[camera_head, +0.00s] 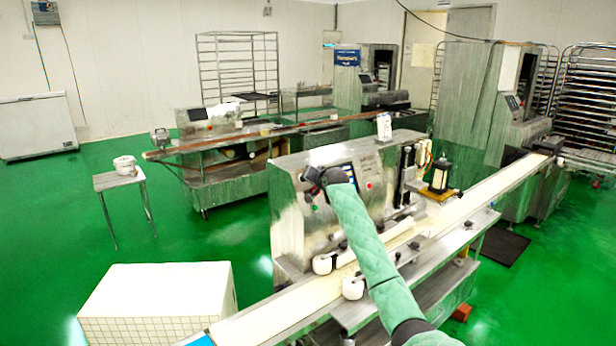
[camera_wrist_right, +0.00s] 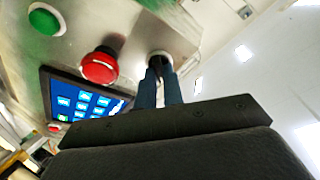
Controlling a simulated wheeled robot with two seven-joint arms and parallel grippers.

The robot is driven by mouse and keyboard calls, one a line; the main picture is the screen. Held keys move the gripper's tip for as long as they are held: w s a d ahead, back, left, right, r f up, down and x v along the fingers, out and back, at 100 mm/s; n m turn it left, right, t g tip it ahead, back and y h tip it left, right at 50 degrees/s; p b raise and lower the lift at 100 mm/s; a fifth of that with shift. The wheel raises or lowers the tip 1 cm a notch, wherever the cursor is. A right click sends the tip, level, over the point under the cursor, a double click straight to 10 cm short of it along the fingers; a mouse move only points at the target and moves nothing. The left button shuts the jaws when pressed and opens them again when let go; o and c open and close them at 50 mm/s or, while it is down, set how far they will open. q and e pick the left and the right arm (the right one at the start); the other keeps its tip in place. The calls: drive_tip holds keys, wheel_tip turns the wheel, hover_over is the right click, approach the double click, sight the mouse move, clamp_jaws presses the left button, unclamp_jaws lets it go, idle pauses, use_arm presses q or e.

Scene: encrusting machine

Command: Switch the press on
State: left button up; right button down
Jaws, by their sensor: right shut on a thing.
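The steel machine (camera_head: 290,222) stands in the middle of the head view, with a control panel on its front. My right arm in its green sleeve reaches up to the panel, and my right gripper (camera_wrist_right: 161,70) is at the panel's face. In the right wrist view its two dark blue fingers are shut on a small round knob (camera_wrist_right: 160,57), mostly hidden between the fingertips. A red button (camera_wrist_right: 100,66), a green button (camera_wrist_right: 46,18) and a lit blue touchscreen (camera_wrist_right: 85,100) are left of the fingers. My left gripper is not in view.
A white tiled block (camera_head: 158,297) is at the lower left.

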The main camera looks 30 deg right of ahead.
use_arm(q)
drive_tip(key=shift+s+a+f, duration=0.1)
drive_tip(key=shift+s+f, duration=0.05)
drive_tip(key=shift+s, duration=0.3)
use_arm(e)
drive_tip(key=shift+m, duration=0.4)
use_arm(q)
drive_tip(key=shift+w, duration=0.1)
use_arm(e)
drive_tip(key=c, duration=1.5)
unclamp_jaws()
drive_tip(key=shift+d, duration=0.1)
drive_tip(key=shift+s, duration=0.15)
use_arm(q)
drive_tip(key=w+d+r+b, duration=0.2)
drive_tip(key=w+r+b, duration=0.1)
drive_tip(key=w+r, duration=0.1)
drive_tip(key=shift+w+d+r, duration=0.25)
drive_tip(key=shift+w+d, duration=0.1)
use_arm(e)
drive_tip(key=shift+v, duration=3.8)
